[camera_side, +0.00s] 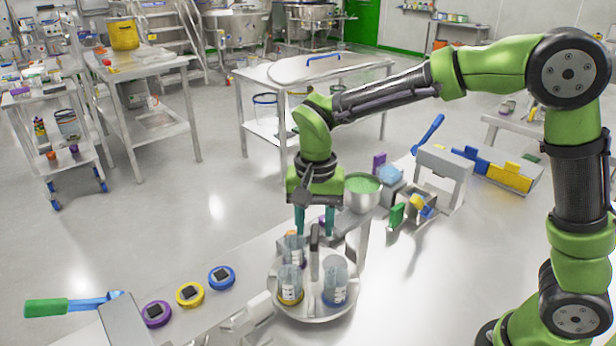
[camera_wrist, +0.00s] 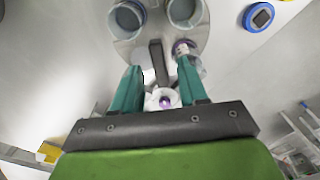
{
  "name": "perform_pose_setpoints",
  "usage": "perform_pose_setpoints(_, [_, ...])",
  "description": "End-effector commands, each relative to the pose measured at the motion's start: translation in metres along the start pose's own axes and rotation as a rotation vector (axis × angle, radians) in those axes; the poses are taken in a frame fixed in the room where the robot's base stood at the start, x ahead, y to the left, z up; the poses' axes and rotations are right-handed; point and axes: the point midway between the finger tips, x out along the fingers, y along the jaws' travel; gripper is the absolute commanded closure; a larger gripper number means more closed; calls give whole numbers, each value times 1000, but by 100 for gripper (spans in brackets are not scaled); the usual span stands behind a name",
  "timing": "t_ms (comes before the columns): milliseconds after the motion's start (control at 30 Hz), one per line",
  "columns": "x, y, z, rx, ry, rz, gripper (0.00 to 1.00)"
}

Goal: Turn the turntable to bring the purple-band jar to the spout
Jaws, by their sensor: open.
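The round metal turntable (camera_side: 312,312) stands on the bench with a dark upright post (camera_side: 314,255) at its middle. A yellow-band jar (camera_side: 290,283) and a blue-band jar (camera_side: 336,281) stand on its near side. A third jar (camera_side: 292,246) stands behind; a purple-rimmed jar (camera_wrist: 185,50) shows beside the right finger in the wrist view. My gripper (camera_side: 316,234) points down behind the post, fingers apart. In the wrist view my gripper (camera_wrist: 160,68) has a dark bar (camera_wrist: 157,62) ahead between its fingers; contact cannot be told. The spout is not clearly visible.
A metal bowl of green granules (camera_side: 363,186) stands close right of my gripper. Purple (camera_side: 156,314), yellow (camera_side: 190,294) and blue (camera_side: 221,277) discs line the front left bench. A grey bracket (camera_side: 446,170) and yellow-blue bins (camera_side: 500,172) stand right. Bench is clear right of the turntable.

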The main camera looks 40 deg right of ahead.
Motion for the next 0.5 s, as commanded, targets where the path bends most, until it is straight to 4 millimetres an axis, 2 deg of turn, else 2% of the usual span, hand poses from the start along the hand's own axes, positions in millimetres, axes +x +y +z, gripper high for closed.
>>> perform_pose_setpoints(200, [14,0,0,0,-1,1,57])
perform_pose_setpoints(467, [15,0,0,0,0,0,57])
perform_pose_setpoints(500, [15,0,0,0,0,0,64])
